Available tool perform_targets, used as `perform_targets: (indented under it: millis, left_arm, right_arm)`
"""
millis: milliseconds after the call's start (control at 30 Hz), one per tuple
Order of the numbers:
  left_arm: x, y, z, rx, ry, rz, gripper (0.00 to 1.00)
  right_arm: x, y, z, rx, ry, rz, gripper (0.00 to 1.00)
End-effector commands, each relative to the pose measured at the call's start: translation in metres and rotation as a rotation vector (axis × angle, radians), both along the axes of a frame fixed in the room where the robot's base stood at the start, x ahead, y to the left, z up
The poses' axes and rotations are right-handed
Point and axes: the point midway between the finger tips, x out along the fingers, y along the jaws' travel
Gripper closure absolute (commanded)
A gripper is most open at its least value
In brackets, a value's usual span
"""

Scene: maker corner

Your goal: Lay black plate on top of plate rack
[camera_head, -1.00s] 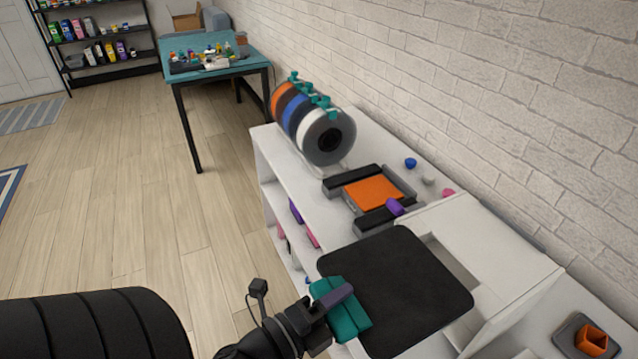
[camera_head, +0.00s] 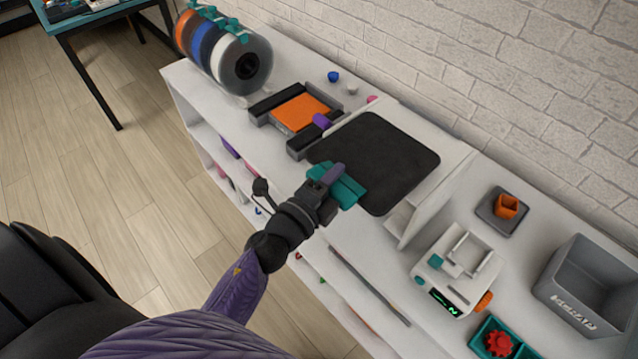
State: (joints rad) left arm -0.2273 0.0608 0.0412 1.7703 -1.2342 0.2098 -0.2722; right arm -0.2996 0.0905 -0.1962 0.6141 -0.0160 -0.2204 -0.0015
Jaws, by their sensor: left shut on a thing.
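My left gripper (camera_head: 340,184), with teal fingers, is shut on the near-left edge of the black plate (camera_head: 385,165). The plate is a thin dark square with rounded corners, held roughly flat above the white shelf. It covers part of a white box-like structure (camera_head: 440,185). To its upper left is a low grey and black frame (camera_head: 279,100) with an orange square (camera_head: 303,111) in it and a purple piece at its corner. I cannot tell for certain which of these is the plate rack. The gap beneath the plate is hidden. My right gripper is out of view.
Filament spools (camera_head: 222,55) stand at the shelf's far left end. A brick wall borders the back.

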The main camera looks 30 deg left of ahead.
Motion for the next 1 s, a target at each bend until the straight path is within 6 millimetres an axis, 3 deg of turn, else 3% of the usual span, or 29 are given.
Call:
perform_targets:
  millis: [700,1000]
  left_arm:
    - [0.075,-0.027,0.0,0.0,-0.002,0.0,1.0]
    - [0.078,-0.029,-0.015,0.0,0.0,0.0,1.0]
  right_arm:
    - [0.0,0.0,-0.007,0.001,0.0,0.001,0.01]
    - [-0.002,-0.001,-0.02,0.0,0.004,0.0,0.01]
